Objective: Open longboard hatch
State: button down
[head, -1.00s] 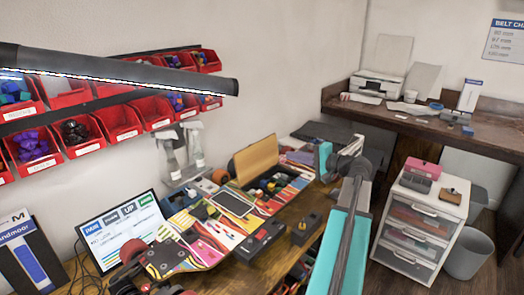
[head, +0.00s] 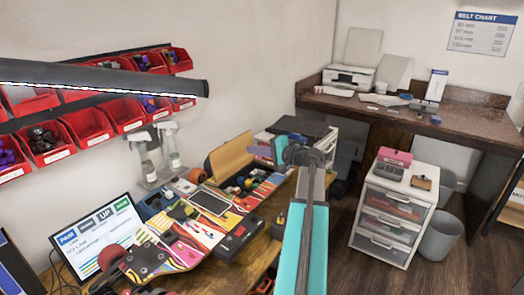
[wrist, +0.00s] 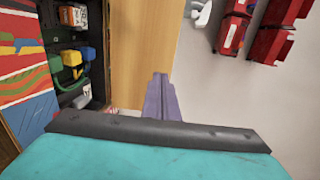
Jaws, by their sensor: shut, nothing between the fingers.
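The longboard (head: 178,240) lies on the workbench with its colourful graphic deck facing up. Its tan wooden hatch (head: 229,156) stands raised, with the open compartment beside it holding dark and coloured parts. In the wrist view the hatch (wrist: 140,50) is a tall plain panel just ahead of my gripper, and the compartment (wrist: 75,55) with yellow and blue connectors is to its left. My gripper (wrist: 160,82) has its purple fingers together, empty, at the hatch's right edge; I cannot tell whether they touch it.
Red bins (head: 85,128) hang on the wall, with spray bottles (head: 170,147) below. A screen (head: 97,240) stands at the left. Black tool boxes (head: 239,238) lie in front of the longboard. A white drawer unit (head: 390,215) and a grey waste bin (head: 440,237) stand at the right.

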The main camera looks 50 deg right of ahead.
aim_at(234, 146)
jog(key=shift+w+a+f+p, duration=0.1)
jog(key=shift+w+f+p, duration=0.15)
jog(key=shift+w, duration=0.85)
jog(key=shift+w+a+f+p, duration=0.1)
jog(key=shift+w+f+p, duration=0.1)
jog(key=shift+w, duration=0.95)
jog(key=shift+w+a+f+p, duration=0.15)
jog(key=shift+w+p, duration=0.1)
jog(key=shift+w, duration=0.85)
jog(key=shift+d+r, duration=0.1)
jog(key=shift+d, duration=0.1)
